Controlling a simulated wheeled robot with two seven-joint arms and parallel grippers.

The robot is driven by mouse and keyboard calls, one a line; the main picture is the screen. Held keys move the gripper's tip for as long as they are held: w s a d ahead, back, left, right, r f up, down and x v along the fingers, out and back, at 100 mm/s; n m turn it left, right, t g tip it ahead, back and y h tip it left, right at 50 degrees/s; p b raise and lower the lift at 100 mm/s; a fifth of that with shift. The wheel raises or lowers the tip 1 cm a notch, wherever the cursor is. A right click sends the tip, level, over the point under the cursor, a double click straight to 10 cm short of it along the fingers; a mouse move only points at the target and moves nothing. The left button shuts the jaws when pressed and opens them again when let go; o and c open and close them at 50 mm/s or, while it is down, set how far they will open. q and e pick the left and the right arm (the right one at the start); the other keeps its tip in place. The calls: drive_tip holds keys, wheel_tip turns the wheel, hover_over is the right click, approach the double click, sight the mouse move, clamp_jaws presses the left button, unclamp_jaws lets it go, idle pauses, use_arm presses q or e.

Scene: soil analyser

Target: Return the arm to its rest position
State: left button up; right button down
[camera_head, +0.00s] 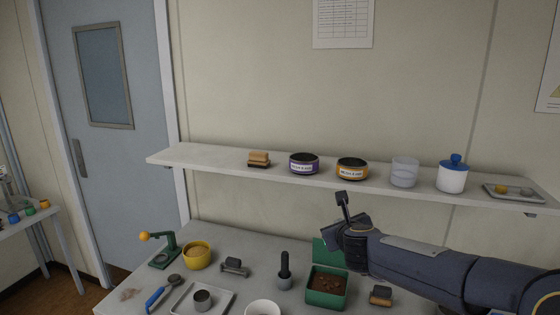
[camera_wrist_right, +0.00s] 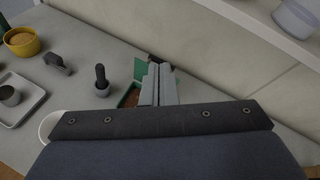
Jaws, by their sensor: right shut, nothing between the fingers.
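My right arm (camera_head: 440,268) comes in from the right in the head view, stretched over the table below the shelf. Its gripper (camera_head: 342,200) is shut and empty, in front of the wall. In the right wrist view the shut fingers (camera_wrist_right: 157,82) show above the green box (camera_wrist_right: 130,95), with nothing between them. In the head view the green box (camera_head: 327,288) of soil stands on the table below the gripper, its lid open behind it. My left arm is not in view.
The shelf (camera_head: 220,161) holds a brush, two labelled tins, a beaker, a blue-lidded jar and a small tray. The table (camera_head: 225,233) bears a yellow bowl (camera_head: 197,256), a green press, a mortar with pestle (camera_head: 285,272), a metal tray and a wooden-handled brush (camera_head: 381,296).

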drive_tip(key=s+d+r+n+g+y+b, duration=0.2)
drive_tip(key=s+n+y, duration=0.4)
drive_tip(key=s+n, duration=1.2)
drive_tip(key=s+d+f+n+g, duration=0.1)
drive_tip(key=s+f+n, duration=0.3)
drive_tip(key=s, duration=0.4)
drive_tip(key=s+d+f+n+g+h, duration=0.1)
drive_tip(key=s+f+n+g, duration=0.2)
drive_tip(key=s+f, duration=0.3)
drive_tip(key=s+d+f+n+g+h, duration=0.1)
drive_tip(key=s+f+n+g, duration=0.1)
drive_tip(key=s+f+n, duration=0.3)
drive_tip(key=s, duration=0.4)
drive_tip(key=shift+s+d+b, duration=0.25)
drive_tip(key=shift+s+b, duration=0.1)
drive_tip(key=shift+b, duration=0.05)
